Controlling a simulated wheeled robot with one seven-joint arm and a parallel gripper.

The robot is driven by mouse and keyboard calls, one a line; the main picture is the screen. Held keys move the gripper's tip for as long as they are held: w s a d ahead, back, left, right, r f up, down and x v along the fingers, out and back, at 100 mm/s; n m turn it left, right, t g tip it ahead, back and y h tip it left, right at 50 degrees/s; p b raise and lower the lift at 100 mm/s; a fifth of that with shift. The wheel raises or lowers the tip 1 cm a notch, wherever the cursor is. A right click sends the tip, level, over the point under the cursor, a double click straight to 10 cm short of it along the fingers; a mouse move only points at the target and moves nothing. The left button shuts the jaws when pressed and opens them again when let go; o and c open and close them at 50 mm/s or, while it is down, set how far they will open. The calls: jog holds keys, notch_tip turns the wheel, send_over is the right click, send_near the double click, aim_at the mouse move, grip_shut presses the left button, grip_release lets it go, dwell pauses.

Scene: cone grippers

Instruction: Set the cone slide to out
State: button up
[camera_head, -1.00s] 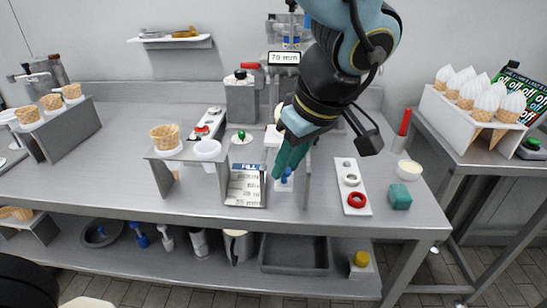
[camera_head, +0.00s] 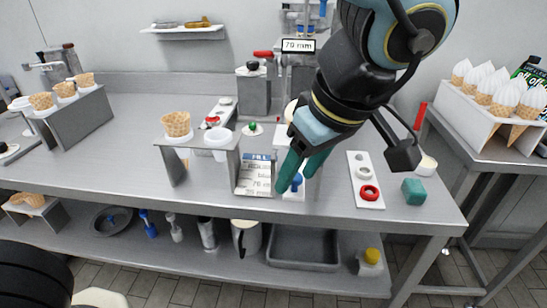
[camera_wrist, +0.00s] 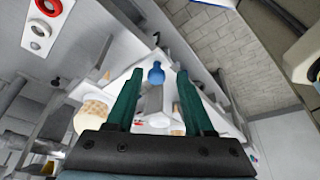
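A blue knob (camera_head: 296,184) stands at the front edge of the bench, just right of the printed card. In the wrist view the blue knob (camera_wrist: 155,72) sits at the end of a pale bar (camera_wrist: 155,102), perhaps the cone slide; I cannot tell its in or out position. My gripper (camera_head: 299,180) has green fingers and reaches down to the knob. In the wrist view my gripper (camera_wrist: 156,73) is open, with one finger on each side of the knob and visible gaps. I cannot tell how far beyond the tips the knob is.
A cone (camera_head: 176,124) and white cup (camera_head: 218,140) sit in a stand left of the printed card (camera_head: 255,175). A white panel with rings (camera_head: 366,181) and a green block (camera_head: 413,191) lie to the right. A lower shelf holds a grey tray (camera_head: 303,247).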

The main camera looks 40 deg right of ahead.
jog(key=shift+o, duration=0.2)
jog(key=shift+s+d+r, duration=0.1)
jog(key=shift+s+r, duration=0.05)
jog(key=shift+r, duration=0.3)
jog(key=b+v, duration=0.1)
jog(key=v, duration=0.9)
jog(key=shift+f, duration=0.15)
jog(key=w+a+f+g, duration=0.1)
jog(key=w+a+f, duration=0.2)
jog(key=w, duration=0.4)
jog(key=w+a+f+m+g, duration=0.1)
jog(key=w+a+f, duration=0.25)
jog(key=w, duration=0.35)
jog(key=w+a+f+g, duration=0.1)
jog(key=w+a+f, duration=0.1)
jog(key=w+f, duration=0.35)
jog(key=w+a+f, duration=0.3)
jog(key=w+a, duration=0.2)
jog(key=a, duration=0.6)
jog(key=w+a+f, duration=0.3)
jog(key=w+a, duration=0.3)
jog(key=a, duration=0.6)
jog(key=shift+f+m, duration=0.3)
